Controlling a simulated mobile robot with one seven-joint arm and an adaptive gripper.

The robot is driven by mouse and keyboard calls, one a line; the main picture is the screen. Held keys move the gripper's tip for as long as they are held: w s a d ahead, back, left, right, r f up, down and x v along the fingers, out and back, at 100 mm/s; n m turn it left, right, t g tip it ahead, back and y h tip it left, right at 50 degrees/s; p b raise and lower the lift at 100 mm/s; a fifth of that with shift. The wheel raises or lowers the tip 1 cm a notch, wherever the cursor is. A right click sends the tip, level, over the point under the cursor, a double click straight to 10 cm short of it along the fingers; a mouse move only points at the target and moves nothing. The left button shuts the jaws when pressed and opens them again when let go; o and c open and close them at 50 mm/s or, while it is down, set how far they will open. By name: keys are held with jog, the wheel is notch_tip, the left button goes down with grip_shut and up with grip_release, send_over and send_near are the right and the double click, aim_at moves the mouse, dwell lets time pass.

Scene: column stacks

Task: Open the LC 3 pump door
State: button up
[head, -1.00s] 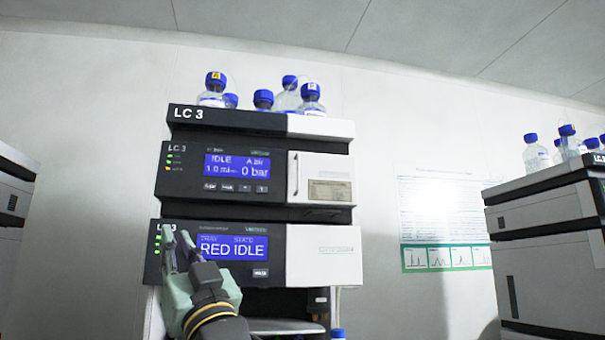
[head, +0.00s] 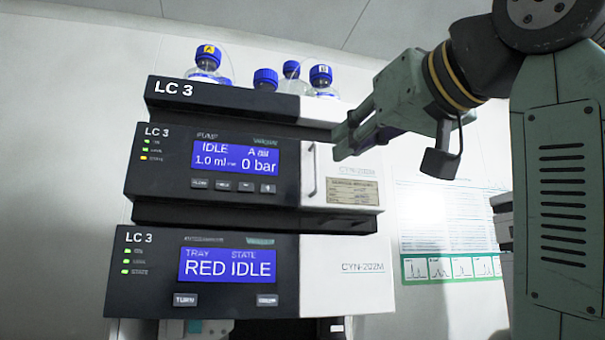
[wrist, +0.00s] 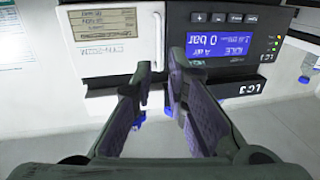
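The LC 3 pump (head: 215,165) is the middle unit of the stack, with a blue IDLE, 0 bar screen. Its white door (head: 350,180) is shut and has a slim upright handle (head: 311,170) near its left edge. My gripper (head: 345,142) is in front of the door, to the right of the handle in the head view. In the wrist view, turned upside down, my gripper (wrist: 161,75) has its two fingers apart with nothing held. The handle (wrist: 159,40) shows just beyond the gap between the fingertips. I cannot tell whether they touch it.
Below is the autosampler unit (head: 215,270) with a RED IDLE screen. Blue-capped bottles (head: 265,80) stand on top of the stack. A poster (head: 450,230) is on the wall to the right. The space before the stack's left side is clear.

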aim_at(317, 166)
jog(key=p+x, duration=0.3)
jog(key=x, duration=0.7)
jog(key=shift+w+a, duration=0.1)
jog(key=shift+w, duration=0.15)
grip_shut()
jog(key=shift+s, duration=0.1)
dwell(0.6)
